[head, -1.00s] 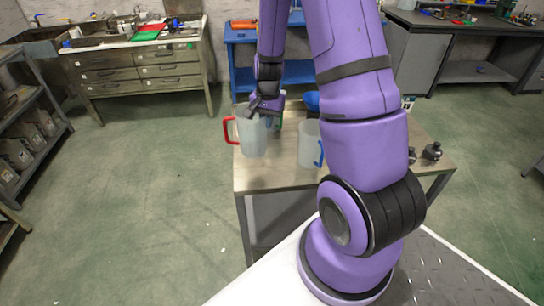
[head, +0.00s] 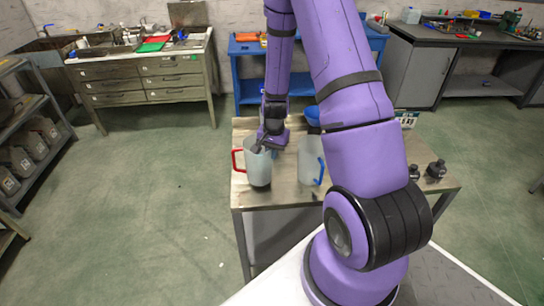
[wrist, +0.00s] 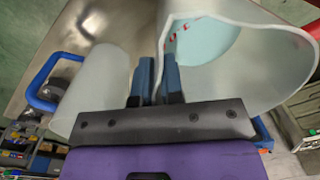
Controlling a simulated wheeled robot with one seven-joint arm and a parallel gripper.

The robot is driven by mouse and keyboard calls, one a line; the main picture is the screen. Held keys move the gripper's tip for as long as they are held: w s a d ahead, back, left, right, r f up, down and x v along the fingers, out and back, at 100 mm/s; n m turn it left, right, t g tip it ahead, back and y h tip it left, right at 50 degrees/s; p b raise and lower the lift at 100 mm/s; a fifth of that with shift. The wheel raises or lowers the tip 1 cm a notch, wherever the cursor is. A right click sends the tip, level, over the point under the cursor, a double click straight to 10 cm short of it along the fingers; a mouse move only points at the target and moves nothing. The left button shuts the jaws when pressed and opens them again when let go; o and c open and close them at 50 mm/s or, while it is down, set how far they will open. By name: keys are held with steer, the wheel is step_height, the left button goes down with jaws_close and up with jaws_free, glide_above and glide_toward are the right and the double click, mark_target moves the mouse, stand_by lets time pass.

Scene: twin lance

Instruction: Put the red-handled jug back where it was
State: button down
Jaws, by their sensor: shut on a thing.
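The red-handled jug (head: 258,168) is a translucent whitish jug, upright over the left part of the small table (head: 262,198), its red handle pointing left. I cannot tell whether its base touches the tabletop. My gripper (head: 264,146) is at its rim from above. In the wrist view my gripper (wrist: 156,82) has its fingers closed on the wall of this jug (wrist: 240,75), whose wide mouth shows on the right. The blue-handled jug (head: 309,160) stands just to the right on the table, apart from it; it also shows at left in the wrist view (wrist: 95,85).
Two dark bottles (head: 436,170) stand at the table's right end. A blue object (head: 313,116) lies behind the blue-handled jug, partly hidden by my arm. A blue workbench (head: 250,85) stands behind, and shelving (head: 30,135) at left. The floor left of the table is open.

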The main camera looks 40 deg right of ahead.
steer(key=shift+f, duration=0.95)
steer(key=c, duration=1.3)
jaws_free()
steer(key=shift+o, duration=0.2)
